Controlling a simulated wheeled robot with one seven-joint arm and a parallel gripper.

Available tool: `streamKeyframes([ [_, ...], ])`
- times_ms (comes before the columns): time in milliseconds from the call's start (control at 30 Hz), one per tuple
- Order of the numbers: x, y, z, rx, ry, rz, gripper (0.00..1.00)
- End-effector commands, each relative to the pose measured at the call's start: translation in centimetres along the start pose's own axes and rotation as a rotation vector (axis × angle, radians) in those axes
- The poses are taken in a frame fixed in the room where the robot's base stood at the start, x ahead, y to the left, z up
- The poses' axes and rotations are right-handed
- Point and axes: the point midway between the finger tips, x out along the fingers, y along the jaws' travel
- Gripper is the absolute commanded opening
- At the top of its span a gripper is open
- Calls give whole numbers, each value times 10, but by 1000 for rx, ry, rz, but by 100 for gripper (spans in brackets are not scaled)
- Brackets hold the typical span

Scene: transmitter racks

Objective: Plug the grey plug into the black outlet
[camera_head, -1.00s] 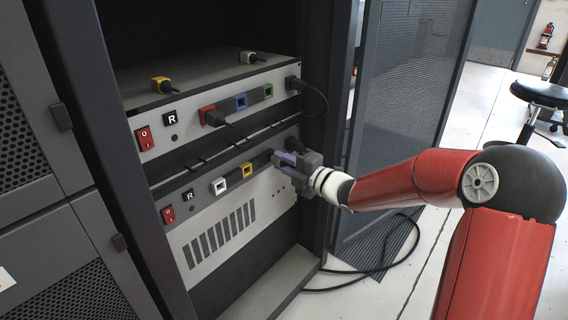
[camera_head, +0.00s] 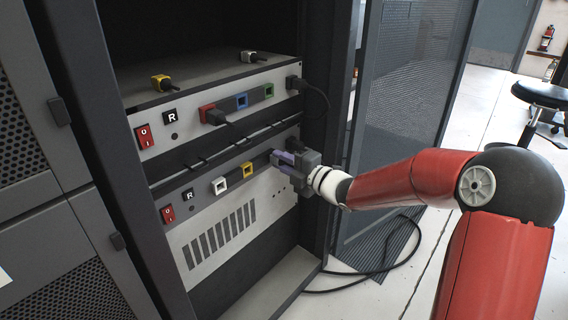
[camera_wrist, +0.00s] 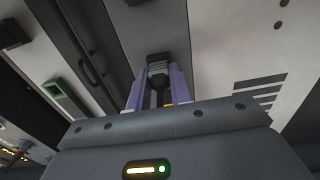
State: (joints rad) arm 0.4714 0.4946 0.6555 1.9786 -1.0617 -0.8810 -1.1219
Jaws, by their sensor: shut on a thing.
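My gripper (camera_head: 279,157) is at the right part of the lower rack unit's front, with its purple fingers pointing at the dark socket strip. In the wrist view the fingers (camera_wrist: 157,95) are shut on a dark grey ridged plug (camera_wrist: 158,64). The plug's front end is at the dark strip, where the black outlet is hidden behind the plug and fingers. I cannot tell how deep the plug sits. In the head view the plug is mostly hidden by the gripper.
The lower strip has white (camera_head: 220,185) and yellow (camera_head: 247,169) outlets. Above are blue (camera_head: 241,101) and green (camera_head: 268,91) outlets and a plug at the red outlet (camera_head: 206,114). Yellow (camera_head: 161,84) and white (camera_head: 253,57) plugs lie on top. A mesh door (camera_head: 405,100) stands right.

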Motion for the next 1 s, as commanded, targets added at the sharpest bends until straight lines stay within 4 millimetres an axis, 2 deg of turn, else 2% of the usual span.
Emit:
streamKeyframes([
  [67,2,-1,0,0,0,0,0],
  [100,2,0,0,0,0,0,26],
  [267,1,0,0,0,0,0,46],
  [600,-4,0,0,-1,-1,-1,46],
  [1000,-66,0,0,-2,-2,-2,46],
])
